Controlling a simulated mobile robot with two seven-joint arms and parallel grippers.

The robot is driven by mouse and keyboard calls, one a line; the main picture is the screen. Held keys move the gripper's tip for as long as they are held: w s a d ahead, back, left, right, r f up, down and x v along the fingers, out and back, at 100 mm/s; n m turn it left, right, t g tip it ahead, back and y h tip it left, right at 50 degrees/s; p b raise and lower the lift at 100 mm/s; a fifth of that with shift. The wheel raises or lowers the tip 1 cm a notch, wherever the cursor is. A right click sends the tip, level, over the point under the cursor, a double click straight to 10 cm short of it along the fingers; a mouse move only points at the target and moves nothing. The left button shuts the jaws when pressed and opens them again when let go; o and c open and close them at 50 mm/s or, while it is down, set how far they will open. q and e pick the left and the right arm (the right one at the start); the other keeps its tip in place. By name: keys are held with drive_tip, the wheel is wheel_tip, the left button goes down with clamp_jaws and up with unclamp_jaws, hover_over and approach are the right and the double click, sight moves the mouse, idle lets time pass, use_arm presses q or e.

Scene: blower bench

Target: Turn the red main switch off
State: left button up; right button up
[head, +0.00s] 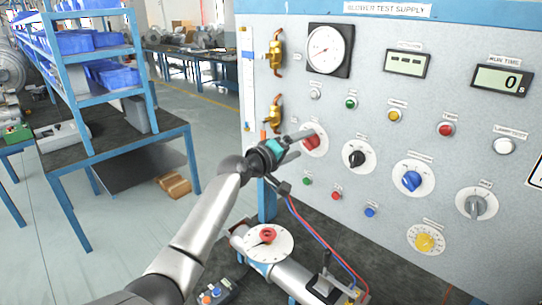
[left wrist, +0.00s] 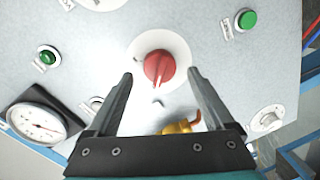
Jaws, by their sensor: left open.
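The red main switch (head: 311,142) is a red rotary knob on a round white plate on the left part of the grey panel. In the left wrist view the red knob (left wrist: 158,67) sits between and beyond the two fingers, with its raised grip pointing slightly down. My left gripper (head: 292,145) is in front of the switch, its fingers pointing at the panel. The left gripper (left wrist: 160,80) is open, a finger on each side of the knob, with no clear contact. My right gripper is not in view.
Black (head: 356,157), blue (head: 411,180), grey (head: 476,205) and yellow (head: 425,242) knobs share the panel (head: 450,130). Brass valves (head: 275,52) sit at its left edge. A blower assembly with a red knob (head: 267,235) stands below. A blue shelf (head: 90,60) is at left.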

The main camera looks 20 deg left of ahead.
use_arm(q)
drive_tip(key=b+v, duration=0.1)
drive_tip(key=v, duration=1.2)
drive_tip(key=shift+s, duration=0.2)
drive_tip(key=s+d+f+m+g+y, duration=0.1)
drive_tip(key=s+d+f+m+g, duration=0.25)
drive_tip(key=s+f, duration=0.45)
drive_tip(key=s+d+f+m+g+y, duration=0.1)
drive_tip(key=s+d+f+m+g, duration=0.3)
drive_tip(key=f, duration=0.7)
drive_tip(key=s+d+f+m+g+y, duration=0.1)
drive_tip(key=s+f+m+g+y, duration=0.15)
drive_tip(key=s, duration=0.75)
drive_tip(key=s+f+m+g+y, duration=0.15)
drive_tip(key=s+f, duration=0.25)
drive_tip(key=s, duration=0.5)
wheel_tip(320, 180, down, 30)
drive_tip(key=s+g+b, duration=0.2)
drive_tip(key=b, duration=0.7)
drive_tip(key=s+a+f+b, duration=0.1)
drive_tip(key=s+f+b, duration=0.3)
drive_tip(key=s+f, duration=0.4)
drive_tip(key=s+a+f+g+b, duration=0.1)
drive_tip(key=s+f+b, duration=0.4)
drive_tip(key=f, duration=1)
drive_tip(key=s, duration=0.3)
drive_tip(key=shift+a+f, duration=0.2)
drive_tip(key=shift+f, duration=0.05)
